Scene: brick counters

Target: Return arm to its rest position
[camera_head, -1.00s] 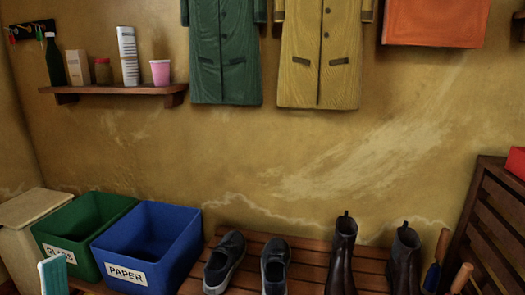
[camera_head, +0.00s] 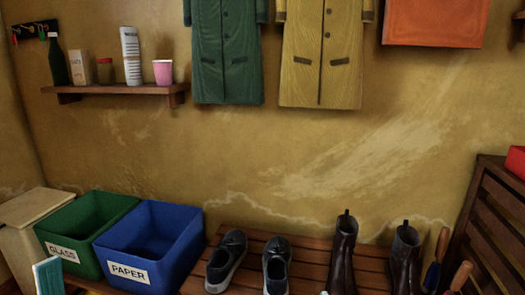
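Neither of my grippers can be made out in the head view. No arm link of mine is clearly visible either. A teal and white flat object (camera_head: 48,277) stands upright at the bottom left edge, cut off by the frame. What supports it is hidden.
A green GLASS bin (camera_head: 62,253) and a blue PAPER bin (camera_head: 128,271) stand at the lower left. Shoes (camera_head: 227,262) and tall boots (camera_head: 343,255) stand on a slatted wooden bench (camera_head: 312,262). A wall shelf (camera_head: 115,89) holds bottles and a pink cup (camera_head: 163,72). Coats hang above.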

